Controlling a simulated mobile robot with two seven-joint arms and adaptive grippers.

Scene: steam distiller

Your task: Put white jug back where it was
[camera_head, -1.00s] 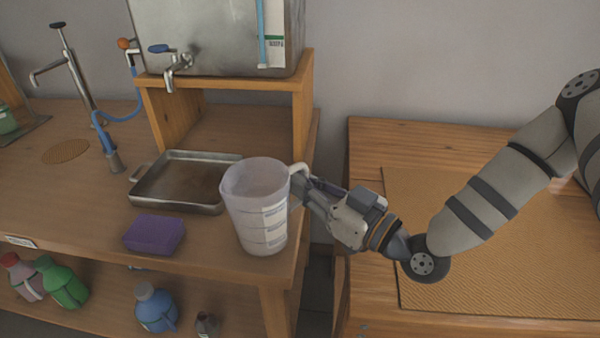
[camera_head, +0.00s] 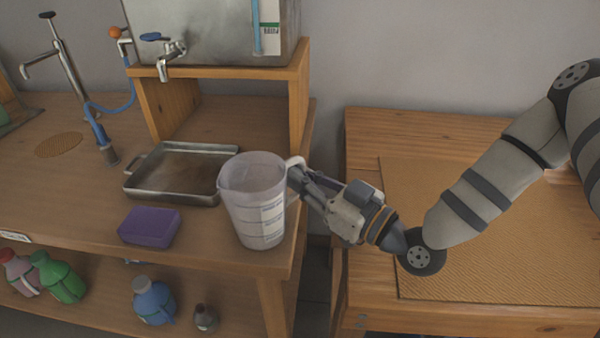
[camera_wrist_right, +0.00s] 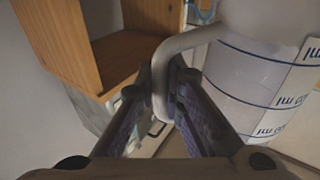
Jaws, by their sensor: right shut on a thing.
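The white jug (camera_head: 258,205) is upright at the front right corner of the left bench, right of the purple sponge. It is a translucent measuring jug with printed marks on its side. My right gripper (camera_head: 297,172) is shut on the jug's handle, reaching in from the right. In the right wrist view the two fingers of my right gripper (camera_wrist_right: 166,92) close on the handle, and the jug (camera_wrist_right: 245,80) fills the right side. I cannot tell whether the jug's base touches the bench. My left gripper is not in view.
A metal tray (camera_head: 181,193) lies behind the purple sponge (camera_head: 149,228). The steel distiller tank (camera_head: 215,30) with a tap stands on a wooden stand (camera_head: 298,110). Several bottles sit on the lower shelf. A second bench with a woven mat (camera_head: 480,270) is at right.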

